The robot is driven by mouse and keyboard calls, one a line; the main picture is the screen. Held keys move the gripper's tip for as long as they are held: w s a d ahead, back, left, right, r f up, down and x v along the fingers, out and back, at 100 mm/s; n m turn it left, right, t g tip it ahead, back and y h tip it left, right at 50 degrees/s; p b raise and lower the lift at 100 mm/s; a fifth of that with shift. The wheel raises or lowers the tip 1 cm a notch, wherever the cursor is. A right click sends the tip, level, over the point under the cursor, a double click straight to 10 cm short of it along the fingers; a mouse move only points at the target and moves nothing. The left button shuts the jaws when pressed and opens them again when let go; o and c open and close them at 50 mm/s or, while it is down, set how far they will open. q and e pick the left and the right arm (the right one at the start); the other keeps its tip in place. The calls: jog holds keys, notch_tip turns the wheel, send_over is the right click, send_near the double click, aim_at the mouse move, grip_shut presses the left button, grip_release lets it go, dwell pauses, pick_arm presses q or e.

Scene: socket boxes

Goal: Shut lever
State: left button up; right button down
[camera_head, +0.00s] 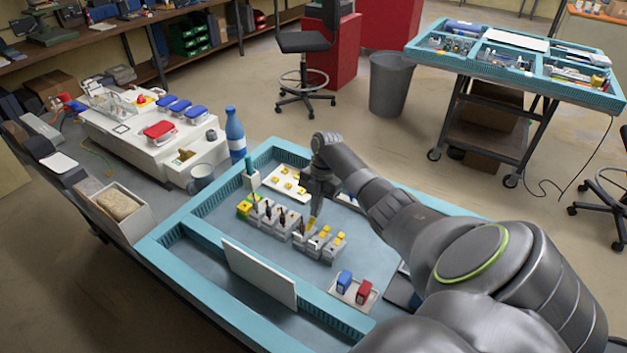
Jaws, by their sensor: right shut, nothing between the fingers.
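A row of small grey socket boxes (298,240) stands in the blue-rimmed tray (195,232). Several dark upright levers show on the left and middle boxes, and yellow parts show on the right boxes. A green and yellow piece (244,206) sits at the row's left end. My right gripper (315,214) points down over the right part of the row, its fingers shut and empty. A yellow lever (311,223) is right under its tips; I cannot tell whether they touch. My left gripper is not in view.
A white plate with yellow pieces (284,183) lies behind the row. A blue block (344,281) and a red block (363,291) stand on a small tray in front. A white panel (258,272) stands at front left. A blue bottle (235,134) stands beyond the tray.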

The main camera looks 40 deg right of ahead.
jog(key=shift+d+f+b, duration=0.15)
jog(key=shift+f+b, duration=0.15)
jog(key=shift+f, duration=0.15)
jog(key=shift+w+d+y, duration=0.15)
jog(key=shift+y, duration=0.15)
jog(key=shift+d, duration=0.1)
jog(key=shift+a+r+p, duration=0.15)
jog(key=shift+a+p, duration=0.35)
jog(key=shift+a, duration=0.05)
jog(key=shift+s+a+f, duration=0.2)
jog(key=shift+s+a, duration=0.1)
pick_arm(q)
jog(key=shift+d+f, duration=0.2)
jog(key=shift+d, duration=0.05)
